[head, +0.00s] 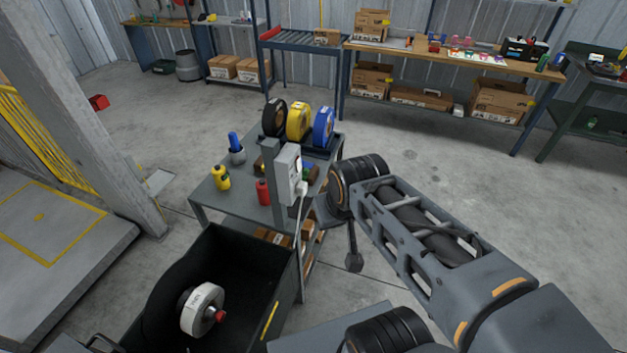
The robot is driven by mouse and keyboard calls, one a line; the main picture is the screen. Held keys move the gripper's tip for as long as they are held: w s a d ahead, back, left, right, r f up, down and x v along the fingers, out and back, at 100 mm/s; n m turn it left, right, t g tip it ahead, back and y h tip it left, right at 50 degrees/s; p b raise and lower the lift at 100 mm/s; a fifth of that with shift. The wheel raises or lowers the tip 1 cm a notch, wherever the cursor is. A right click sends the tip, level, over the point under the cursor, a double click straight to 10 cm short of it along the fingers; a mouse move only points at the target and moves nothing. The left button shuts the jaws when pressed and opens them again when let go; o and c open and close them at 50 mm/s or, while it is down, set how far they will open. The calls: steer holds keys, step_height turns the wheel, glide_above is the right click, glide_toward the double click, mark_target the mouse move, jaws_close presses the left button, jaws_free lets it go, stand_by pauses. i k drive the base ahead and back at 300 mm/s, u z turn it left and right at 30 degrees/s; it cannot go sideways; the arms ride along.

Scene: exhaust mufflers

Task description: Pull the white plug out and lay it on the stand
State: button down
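The white plug (302,188) sits at the lower right of a light grey socket box (289,168) on a grey post. Its white cable (299,228) hangs down from it. The post stands at the front of a grey metal table (213,199). My arm comes in from the lower right and its dark wrist joint is just right of the plug. I cannot make out my gripper's fingers. A dark grey shape with a leg-like part (352,245) shows below the wrist; I cannot tell whether it is a small stand or part of my gripper.
The table holds black, yellow and blue reels (298,121), a yellow bottle (221,178), a red can (263,192) and a blue-topped item (236,148). A black bin (225,245) with a white roll (202,309) stands in front. Workbenches line the back wall; open floor lies between.

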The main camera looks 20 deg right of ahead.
mark_target(300, 188)
steer(key=z, duration=0.05)
steer(key=k, duration=0.5)
steer(key=z, duration=1.5)
steer(key=i, duration=0.8)
steer(key=u, duration=2.45)
